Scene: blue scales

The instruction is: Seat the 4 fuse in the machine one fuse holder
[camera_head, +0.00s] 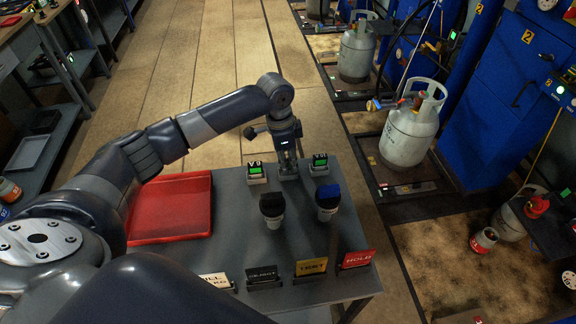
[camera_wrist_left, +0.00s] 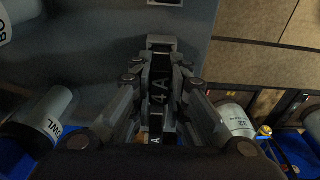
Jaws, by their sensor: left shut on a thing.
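My left gripper (camera_head: 288,165) is low over the far end of the grey table, between two small devices with green displays. In the head view the fuse is too small to make out. Whether it touches the table is not clear. A fuse holder of machine one cannot be told apart in either view. My right gripper is not in view.
The table carries a red tray (camera_head: 170,232) at left, a black-topped cup (camera_head: 272,217), a blue-topped cup (camera_head: 327,205), green-display devices (camera_head: 256,173) (camera_head: 319,164), and a row of signs (camera_head: 310,268) at the front. Gas cylinders (camera_head: 405,135) and blue cabinets (camera_head: 490,110) stand to the right.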

